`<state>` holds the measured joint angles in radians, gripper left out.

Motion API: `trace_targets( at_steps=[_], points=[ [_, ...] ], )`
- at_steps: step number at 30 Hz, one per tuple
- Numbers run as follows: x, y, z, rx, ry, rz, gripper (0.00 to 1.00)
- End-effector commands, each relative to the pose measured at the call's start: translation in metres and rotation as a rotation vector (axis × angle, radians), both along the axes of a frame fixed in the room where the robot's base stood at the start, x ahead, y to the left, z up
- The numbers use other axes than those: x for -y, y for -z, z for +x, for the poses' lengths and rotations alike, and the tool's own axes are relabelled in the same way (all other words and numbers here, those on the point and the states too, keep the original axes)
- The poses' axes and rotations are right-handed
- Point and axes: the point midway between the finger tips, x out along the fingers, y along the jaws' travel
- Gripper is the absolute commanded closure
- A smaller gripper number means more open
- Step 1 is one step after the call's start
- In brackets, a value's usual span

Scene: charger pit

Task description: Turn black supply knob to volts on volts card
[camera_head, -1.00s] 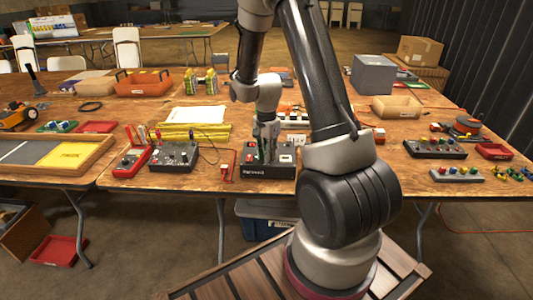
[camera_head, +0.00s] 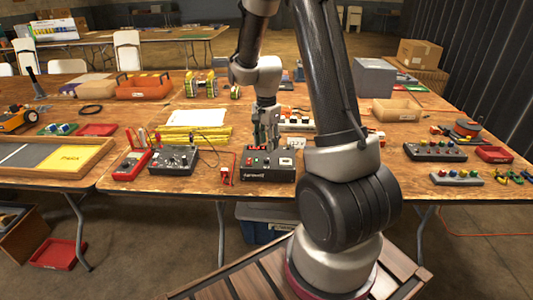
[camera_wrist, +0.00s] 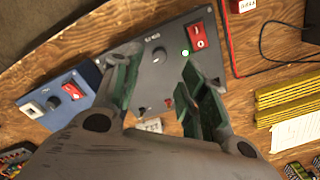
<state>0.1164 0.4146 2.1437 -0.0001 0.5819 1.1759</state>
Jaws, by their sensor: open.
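My gripper (camera_head: 266,138) is above the supply's back part. In the wrist view my gripper (camera_wrist: 160,70) is open, its fingers either side of the knob and apart from it. A small white card (camera_wrist: 152,125) lies beyond the panel; its print is unreadable.
A dark control box (camera_head: 175,158) and a red meter (camera_head: 132,163) stand further left. Yellow strips (camera_head: 195,133) lie behind.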

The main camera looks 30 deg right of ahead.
Motion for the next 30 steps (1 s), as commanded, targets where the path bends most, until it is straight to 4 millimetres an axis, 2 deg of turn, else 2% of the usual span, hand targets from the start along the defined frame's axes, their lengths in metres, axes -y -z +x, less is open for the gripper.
trace_targets(
  at_steps=[3, 9, 14, 30],
  points=[
    [0.000, -0.027, 0.001, 0.003, 0.000, 0.000, 0.58],
    [0.000, -0.054, 0.000, 0.002, 0.000, 0.000, 0.58],
    [0.000, -0.060, 0.000, -0.001, 0.000, 0.000, 0.58],
    [0.000, -0.060, 0.000, -0.001, -0.033, 0.001, 0.58]
  ],
)
